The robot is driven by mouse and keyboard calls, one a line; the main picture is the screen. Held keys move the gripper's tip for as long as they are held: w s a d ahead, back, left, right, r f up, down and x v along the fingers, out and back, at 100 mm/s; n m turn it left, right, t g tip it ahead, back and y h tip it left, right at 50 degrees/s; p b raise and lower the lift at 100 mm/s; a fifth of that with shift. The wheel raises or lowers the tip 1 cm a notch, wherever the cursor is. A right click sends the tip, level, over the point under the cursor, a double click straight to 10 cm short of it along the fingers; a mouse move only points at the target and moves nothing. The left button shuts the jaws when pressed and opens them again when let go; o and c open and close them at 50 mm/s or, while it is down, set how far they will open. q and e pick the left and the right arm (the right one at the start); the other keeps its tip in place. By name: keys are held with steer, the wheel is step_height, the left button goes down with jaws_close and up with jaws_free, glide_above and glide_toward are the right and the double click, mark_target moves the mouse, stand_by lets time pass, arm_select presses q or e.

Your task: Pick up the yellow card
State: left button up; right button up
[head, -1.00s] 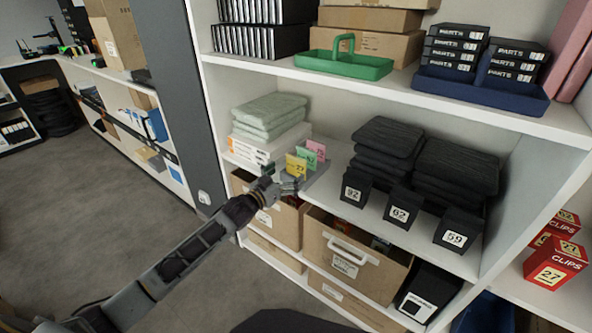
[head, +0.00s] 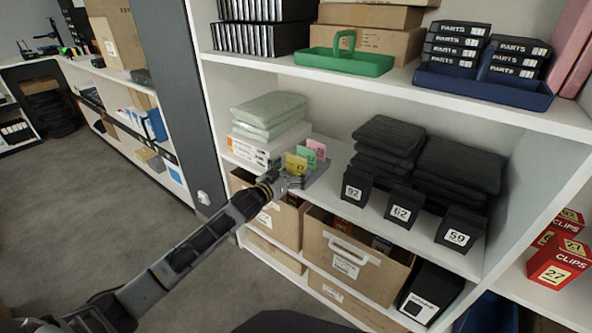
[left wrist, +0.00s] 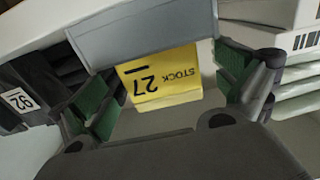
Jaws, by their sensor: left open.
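The yellow card (head: 295,164) stands upright on the middle shelf at the front of a row, with a green card (head: 306,156) and a pink card (head: 317,149) behind it. They stand in a grey holder (head: 319,175). In the left wrist view the yellow card (left wrist: 160,78) appears upside down, reads "STOCK 27", and lies between my spread fingers, apart from both. The holder (left wrist: 140,32) shows above it there. My left gripper (head: 289,179) is open in front of the card; its fingers with green pads also show in the left wrist view (left wrist: 166,86). My right gripper is out of view.
Stacked pale packs (head: 270,116) on white boxes (head: 262,149) stand just left of the cards. Black folded stacks (head: 386,141) and black numbered boxes (head: 356,190) are to the right. Cardboard bins (head: 355,262) sit below. The upper shelf (head: 440,101) overhangs.

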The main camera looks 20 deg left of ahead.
arm_select(q)
steer(key=shift+x, duration=0.95)
steer(key=c, duration=1.1)
